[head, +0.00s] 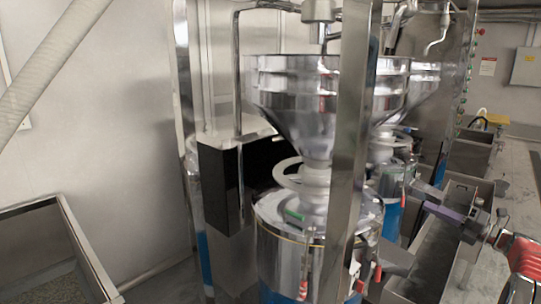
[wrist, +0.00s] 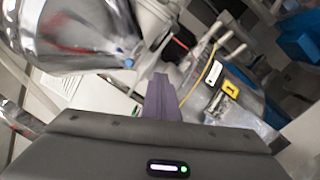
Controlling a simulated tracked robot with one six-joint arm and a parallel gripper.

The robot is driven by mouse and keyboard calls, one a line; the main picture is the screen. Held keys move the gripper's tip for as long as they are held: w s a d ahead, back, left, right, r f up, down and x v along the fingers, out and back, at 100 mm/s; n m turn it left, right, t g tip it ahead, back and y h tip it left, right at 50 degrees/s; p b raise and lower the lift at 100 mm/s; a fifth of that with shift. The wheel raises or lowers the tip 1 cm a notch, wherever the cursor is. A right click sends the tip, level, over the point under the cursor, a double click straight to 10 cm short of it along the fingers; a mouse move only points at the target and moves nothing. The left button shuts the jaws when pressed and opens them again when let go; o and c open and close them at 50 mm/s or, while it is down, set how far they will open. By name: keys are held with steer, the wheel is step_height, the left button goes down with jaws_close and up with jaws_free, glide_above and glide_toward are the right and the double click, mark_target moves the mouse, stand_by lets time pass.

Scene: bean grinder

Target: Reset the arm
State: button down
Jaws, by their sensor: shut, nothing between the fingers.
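My gripper (head: 432,208) is at the right of the head view, with its purple fingers pointing left over a steel trough. The fingers are together and hold nothing. In the wrist view the purple fingers (wrist: 161,98) stand closed at the middle. The nearest bean grinder has a shiny steel hopper (head: 291,88), a pale ring wheel (head: 284,176) and a steel drum (head: 283,235). My gripper is right of this grinder and apart from it. A steel post hides part of it. A shiny conical steel part (wrist: 75,35) shows in the wrist view.
A second grinder hopper (head: 391,85) stands behind the steel post (head: 350,150). The steel trough (head: 433,262) lies below my gripper. An open bin (head: 93,262) stands at lower left. The floor (head: 522,180) at far right looks clear.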

step_height(320, 180, down, 12)
steer(key=s+a+n+g+h, duration=0.1)
steer(key=a+n+g+h, duration=0.15)
steer(key=n, duration=0.45)
steer(key=s+a+f+n+g+h, duration=0.3)
steer(key=s+a+n+g, duration=0.2)
steer(key=s+a+n, duration=0.25)
steer(key=s+a+r+n+h, duration=0.2)
steer(key=s+a+r+n, duration=0.2)
steer(key=s+a+n, duration=0.4)
steer(key=s+a+r+n+h, duration=0.3)
steer(key=s+a+n, duration=0.6)
steer(key=s, duration=0.5)
steer(key=s+a+r+n+h, duration=0.3)
steer(key=s+a+r+n, duration=0.3)
steer(key=s, duration=0.6)
steer(key=shift+a+n+g, duration=0.35)
steer(key=shift+a+n, duration=0.8)
steer(key=shift+a, duration=0.45)
